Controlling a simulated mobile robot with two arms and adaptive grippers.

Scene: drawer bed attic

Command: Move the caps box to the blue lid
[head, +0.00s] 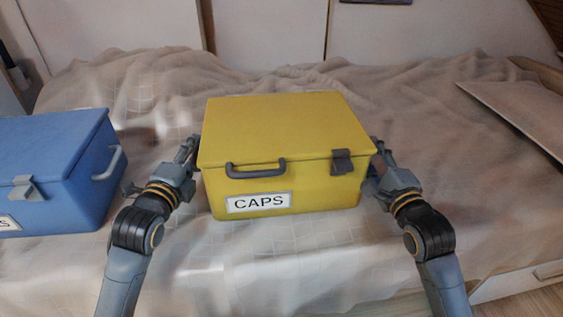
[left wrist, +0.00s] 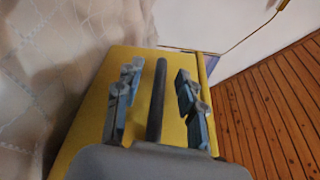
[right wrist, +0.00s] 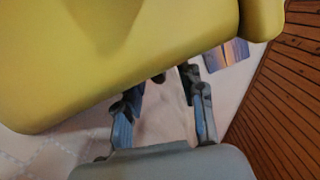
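The yellow caps box (head: 290,130), labelled CAPS, sits upright and closed on the bed. The blue box stands to its left, its blue lid (head: 50,140) shut and cut off by the picture edge. My left gripper (head: 188,152) is at the caps box's left side. In the left wrist view its fingers (left wrist: 158,105) are apart, one on each side of a dark bar handle (left wrist: 157,85), with gaps to it. My right gripper (head: 376,158) is at the box's right side, its tips partly hidden. In the right wrist view its fingers (right wrist: 162,115) are apart, close beside the yellow box.
The bed's crumpled pale cover (head: 440,110) lies under and around both boxes. A flat pale panel (head: 520,105) lies at the right. A pale wall (head: 270,35) stands behind. A narrow strip of cover separates the two boxes. Wooden floor shows at lower right.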

